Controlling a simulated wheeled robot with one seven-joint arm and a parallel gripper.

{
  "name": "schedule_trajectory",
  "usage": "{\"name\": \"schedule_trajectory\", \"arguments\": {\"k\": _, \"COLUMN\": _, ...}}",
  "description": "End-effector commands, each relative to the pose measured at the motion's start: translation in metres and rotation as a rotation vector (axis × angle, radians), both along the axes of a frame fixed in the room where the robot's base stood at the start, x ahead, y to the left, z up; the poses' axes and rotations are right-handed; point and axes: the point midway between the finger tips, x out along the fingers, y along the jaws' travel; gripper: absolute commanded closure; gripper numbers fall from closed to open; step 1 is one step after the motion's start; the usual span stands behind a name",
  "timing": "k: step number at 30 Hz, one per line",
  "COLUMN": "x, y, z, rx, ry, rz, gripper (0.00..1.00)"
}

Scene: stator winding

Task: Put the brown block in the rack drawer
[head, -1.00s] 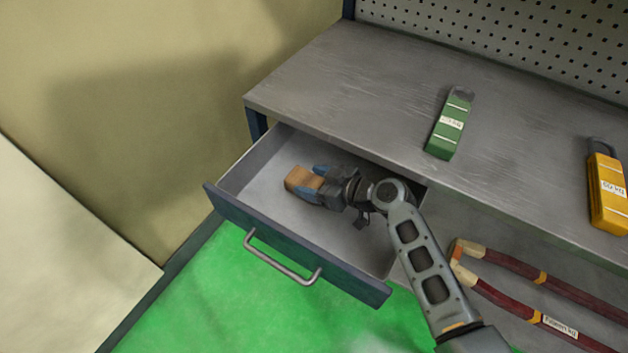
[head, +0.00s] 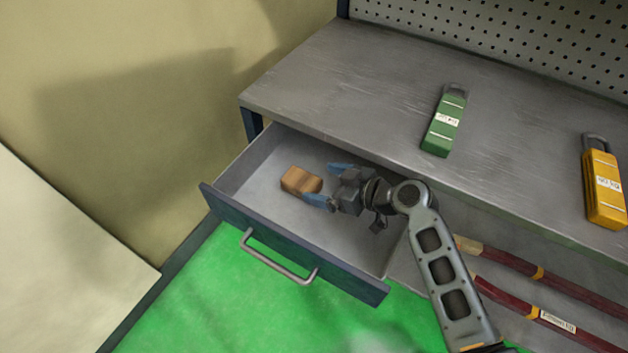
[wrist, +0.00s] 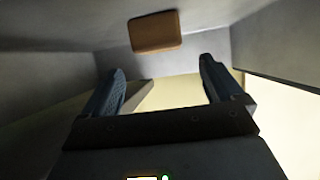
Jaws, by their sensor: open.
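The brown block (head: 301,181) lies inside the open rack drawer (head: 262,224), toward its left end in the head view. My gripper (head: 326,184) is open and empty, just to the right of the block and apart from it, with its blue fingers spread toward it. In the wrist view the brown block (wrist: 155,31) shows beyond the two open fingers of my gripper (wrist: 161,82), clear of both. The drawer is pulled out from under the bench top, its handle facing the front.
A green padlock-like object (head: 444,123) and a yellow one (head: 604,186) sit on the metal bench top (head: 370,85). Red-handled tools (head: 525,312) lie on the lower shelf right of the drawer. The green floor (head: 190,310) in front is clear.

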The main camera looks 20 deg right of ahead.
Motion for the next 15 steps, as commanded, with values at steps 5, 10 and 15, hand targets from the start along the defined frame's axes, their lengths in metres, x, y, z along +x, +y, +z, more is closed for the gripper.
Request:
{"name": "schedule_trajectory", "arguments": {"k": 5, "x": -0.016, "y": -0.010, "z": 0.008, "rx": 0.000, "ry": -0.001, "rz": -0.001, "gripper": 0.06}}
{"name": "schedule_trajectory", "arguments": {"k": 10, "x": -0.021, "y": -0.012, "z": 0.012, "rx": 0.000, "ry": 0.000, "rz": 0.001, "gripper": 0.06}}
{"name": "schedule_trajectory", "arguments": {"k": 15, "x": -0.020, "y": -0.013, "z": 0.012, "rx": 0.000, "ry": 0.000, "rz": 0.001, "gripper": 0.06}}
